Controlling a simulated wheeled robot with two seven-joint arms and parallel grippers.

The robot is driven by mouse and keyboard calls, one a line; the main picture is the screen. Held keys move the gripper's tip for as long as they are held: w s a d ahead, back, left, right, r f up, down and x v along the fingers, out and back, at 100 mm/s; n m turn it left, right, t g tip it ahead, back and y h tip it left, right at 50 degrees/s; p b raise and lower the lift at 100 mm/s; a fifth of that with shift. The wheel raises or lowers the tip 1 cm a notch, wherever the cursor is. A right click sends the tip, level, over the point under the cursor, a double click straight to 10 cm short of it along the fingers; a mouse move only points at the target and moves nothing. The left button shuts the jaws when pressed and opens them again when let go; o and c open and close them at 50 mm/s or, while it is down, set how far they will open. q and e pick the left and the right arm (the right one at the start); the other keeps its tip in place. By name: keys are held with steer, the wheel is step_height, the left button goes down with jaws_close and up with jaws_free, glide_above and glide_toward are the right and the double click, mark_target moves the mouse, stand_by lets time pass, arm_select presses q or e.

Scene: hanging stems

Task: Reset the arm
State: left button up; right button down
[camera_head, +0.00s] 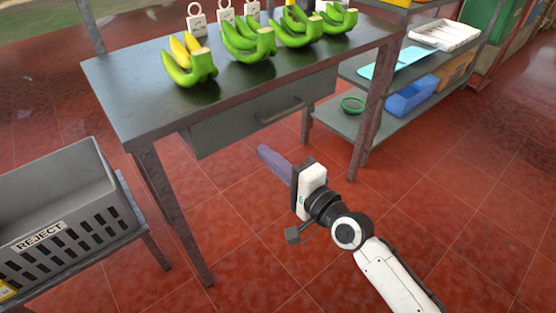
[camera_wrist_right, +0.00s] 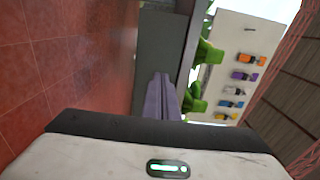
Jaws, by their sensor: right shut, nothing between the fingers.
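My right gripper (camera_head: 273,162) is shut and empty, held in the air in front of the grey table, below the tabletop level in the head view. Its purple fingers lie together and also show in the right wrist view (camera_wrist_right: 161,98). My right arm comes in from the bottom right of the head view. My left gripper is not in view. Several green banana bunches (camera_head: 250,42) stand in a row on the table (camera_head: 130,92), apart from the gripper. The leftmost bunch (camera_head: 188,60) has some yellow on it.
A grey crate marked REJECT (camera_head: 62,180) sits on a low stand at left. A table drawer (camera_head: 262,110) is closed. A shelf at right holds a blue bin (camera_head: 411,97), a green ring (camera_head: 352,104) and a white tray (camera_head: 445,35). Red tiled floor around my arm is clear.

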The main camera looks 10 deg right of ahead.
steer(key=s+d+f+n+g+h+p, duration=0.2)
steer(key=s+d+f+n, duration=0.1)
steer(key=s, duration=0.6)
steer(key=s+d+f+n+g+h+p, duration=0.2)
steer(key=s+d+f+n+p, duration=0.1)
steer(key=s+f+n, duration=0.3)
steer(key=s+d+f+n+g+h+p, duration=0.2)
steer(key=s+f, duration=0.6)
steer(key=s, duration=0.4)
steer(key=d+n+h, duration=0.1)
steer(key=d+n, duration=0.1)
steer(key=d, duration=0.1)
steer(key=shift+s+n+g+p, duration=0.2)
steer(key=shift+n+g+p, duration=0.1)
steer(key=shift+n+p, duration=0.1)
steer(key=shift+f, duration=0.1)
